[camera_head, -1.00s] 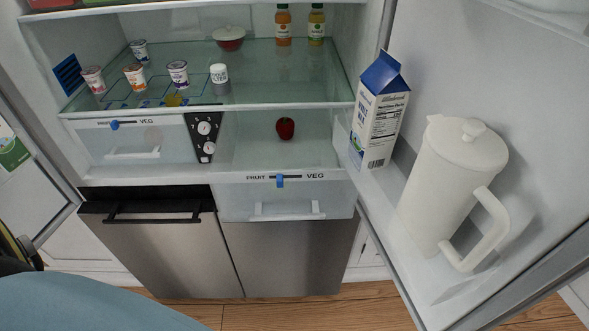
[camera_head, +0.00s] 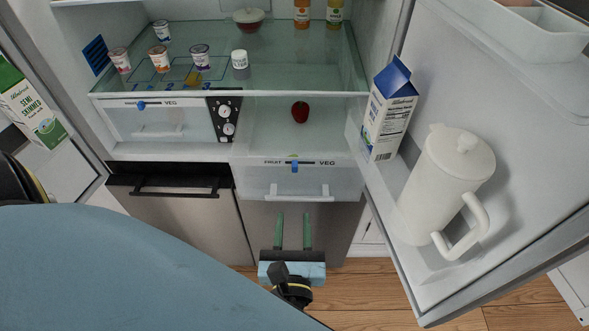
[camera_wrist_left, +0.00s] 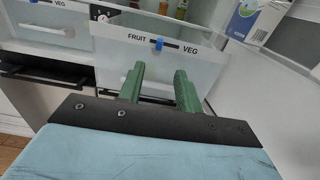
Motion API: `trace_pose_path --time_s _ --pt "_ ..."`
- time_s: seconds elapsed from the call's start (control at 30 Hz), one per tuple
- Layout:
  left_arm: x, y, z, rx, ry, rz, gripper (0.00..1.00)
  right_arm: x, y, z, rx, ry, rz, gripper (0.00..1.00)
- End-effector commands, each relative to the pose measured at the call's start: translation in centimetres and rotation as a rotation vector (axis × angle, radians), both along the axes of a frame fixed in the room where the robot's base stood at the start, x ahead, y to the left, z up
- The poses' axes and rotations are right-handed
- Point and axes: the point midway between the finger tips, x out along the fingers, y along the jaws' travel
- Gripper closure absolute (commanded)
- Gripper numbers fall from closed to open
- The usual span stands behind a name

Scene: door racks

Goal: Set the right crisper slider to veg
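The right crisper drawer (camera_head: 262,178) has a FRUIT–VEG label strip on its top edge. Its blue slider (camera_head: 294,166) sits around the middle of the black track, between the two words. In the left wrist view the blue slider (camera_wrist_left: 159,43) also stands between FRUIT and VEG, nearer FRUIT. My left gripper (camera_head: 293,216) is below and in front of this drawer, its green fingers pointing up towards it. The fingers also show in the left wrist view (camera_wrist_left: 159,76), apart with nothing between them, short of the slider. My right gripper is not in view.
The left crisper drawer (camera_head: 150,122) has its own blue slider (camera_head: 141,106). The open door at right holds a milk carton (camera_head: 389,112) and a white pitcher (camera_head: 446,185). A red apple (camera_head: 300,111) lies on the shelf above the right drawer.

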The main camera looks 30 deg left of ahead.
Motion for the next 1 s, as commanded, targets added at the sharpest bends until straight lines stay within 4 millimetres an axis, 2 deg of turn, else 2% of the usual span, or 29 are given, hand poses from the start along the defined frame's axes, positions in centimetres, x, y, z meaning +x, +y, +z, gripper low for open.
trace_pose_path --time_s 0.23,0.4,0.6,0.8,1.0 --pt "3.7 2.3 0.2 0.003 -0.004 0.001 0.65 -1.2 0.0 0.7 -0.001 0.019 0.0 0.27" --pt "6.8 4.2 0.2 0.003 -0.004 0.002 0.65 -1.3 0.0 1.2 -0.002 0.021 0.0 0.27" --pt "9.6 5.9 0.0 0.001 0.0 0.0 0.65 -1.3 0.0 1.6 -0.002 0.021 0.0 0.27" --pt "10.9 6.7 -0.1 -0.001 0.001 0.001 0.65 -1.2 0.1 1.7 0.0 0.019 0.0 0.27" --pt "11.0 6.8 -0.1 -0.001 0.0 0.0 0.65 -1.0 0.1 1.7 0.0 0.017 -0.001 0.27"
